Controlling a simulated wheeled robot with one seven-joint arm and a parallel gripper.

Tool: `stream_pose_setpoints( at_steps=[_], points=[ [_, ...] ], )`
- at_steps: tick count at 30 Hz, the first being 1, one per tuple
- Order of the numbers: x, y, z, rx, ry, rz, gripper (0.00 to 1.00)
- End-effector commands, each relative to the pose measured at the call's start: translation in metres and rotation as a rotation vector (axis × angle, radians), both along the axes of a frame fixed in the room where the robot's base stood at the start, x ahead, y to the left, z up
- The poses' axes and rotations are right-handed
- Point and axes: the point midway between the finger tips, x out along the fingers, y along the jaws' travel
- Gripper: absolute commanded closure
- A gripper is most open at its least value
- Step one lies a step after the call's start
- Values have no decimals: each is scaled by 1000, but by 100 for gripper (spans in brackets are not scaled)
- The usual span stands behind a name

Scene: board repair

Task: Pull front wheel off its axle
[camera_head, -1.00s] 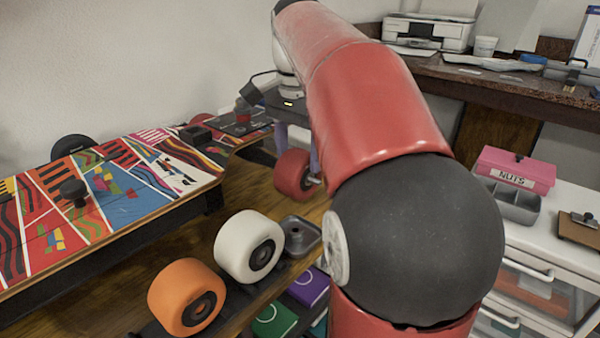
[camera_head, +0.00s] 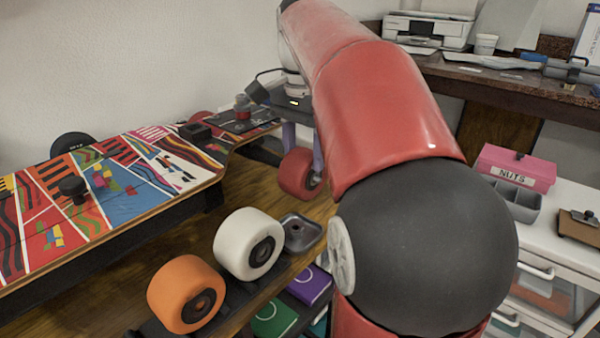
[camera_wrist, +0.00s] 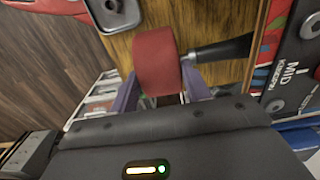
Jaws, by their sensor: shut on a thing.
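The red front wheel (camera_head: 298,174) is at the nose end of the colourful skateboard (camera_head: 120,180). My gripper (camera_head: 305,150) reaches down to it with purple fingers. In the wrist view my gripper (camera_wrist: 158,80) is shut on the red wheel (camera_wrist: 157,60), one finger on each side. The dark truck hanger (camera_wrist: 222,48) points at the wheel's right side, with a short bright piece of axle (camera_wrist: 189,56) between them. I cannot tell whether the axle tip is still inside the wheel. My red arm hides the area right of the wheel in the head view.
A white wheel (camera_head: 248,244), an orange wheel (camera_head: 187,293) and a small metal tray (camera_head: 301,234) stand along the bench's front edge. A pink NUTS box (camera_head: 516,166) sits on the white drawer unit at right. Bare wood lies between board and loose wheels.

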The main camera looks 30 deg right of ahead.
Motion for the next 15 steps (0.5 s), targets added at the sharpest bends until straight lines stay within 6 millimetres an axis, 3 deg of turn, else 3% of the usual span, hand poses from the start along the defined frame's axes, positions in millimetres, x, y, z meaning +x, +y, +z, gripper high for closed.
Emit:
stream_pose_setpoints(
  at_steps=[15],
  points=[
    [-25, -9, 0, -1, -1, -1, 76]
  ],
)
